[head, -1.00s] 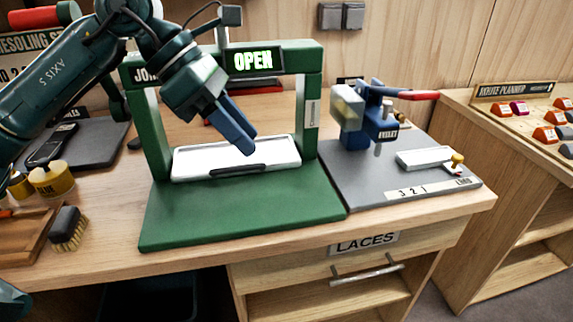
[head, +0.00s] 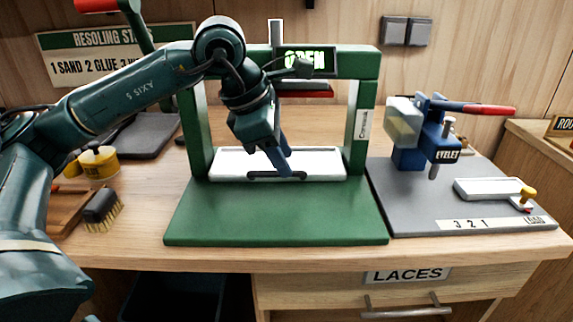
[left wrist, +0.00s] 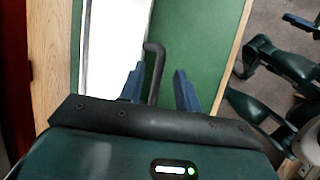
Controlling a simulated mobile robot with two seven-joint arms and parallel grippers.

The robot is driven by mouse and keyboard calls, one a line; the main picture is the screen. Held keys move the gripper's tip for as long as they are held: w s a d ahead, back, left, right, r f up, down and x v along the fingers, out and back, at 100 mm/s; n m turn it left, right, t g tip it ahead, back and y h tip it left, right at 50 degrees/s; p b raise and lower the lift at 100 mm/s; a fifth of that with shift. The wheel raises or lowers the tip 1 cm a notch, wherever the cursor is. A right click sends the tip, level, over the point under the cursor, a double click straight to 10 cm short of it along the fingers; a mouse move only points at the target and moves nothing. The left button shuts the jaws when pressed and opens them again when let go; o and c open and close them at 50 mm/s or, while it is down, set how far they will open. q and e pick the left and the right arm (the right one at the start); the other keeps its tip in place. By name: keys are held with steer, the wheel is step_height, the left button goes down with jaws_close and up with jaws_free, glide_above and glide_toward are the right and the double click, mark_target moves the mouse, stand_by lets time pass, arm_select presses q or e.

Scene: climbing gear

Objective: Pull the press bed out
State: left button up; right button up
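The press is a green frame (head: 361,130) on a green base plate (head: 275,222), with a lit sign reading OPEN (head: 306,61). Its white press bed (head: 328,163) lies inside the frame, with a dark bar handle (head: 262,176) along its front edge. My left gripper (head: 282,168) points down at the handle. In the left wrist view its two blue fingers (left wrist: 159,88) are apart, with the end of the handle (left wrist: 154,58) showing between them. I cannot tell whether either finger touches it. My right gripper is not recognisable in either view.
The green base plate is clear in front of the bed. An eyelet press (head: 425,140) on a grey board stands at the right. A brush (head: 102,210) and yellow tins (head: 92,163) are at the left. A drawer labelled LACES (head: 407,275) is below the bench top.

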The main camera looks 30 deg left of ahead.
arm_select(q)
steer(key=shift+x, duration=1.05)
jaws_close()
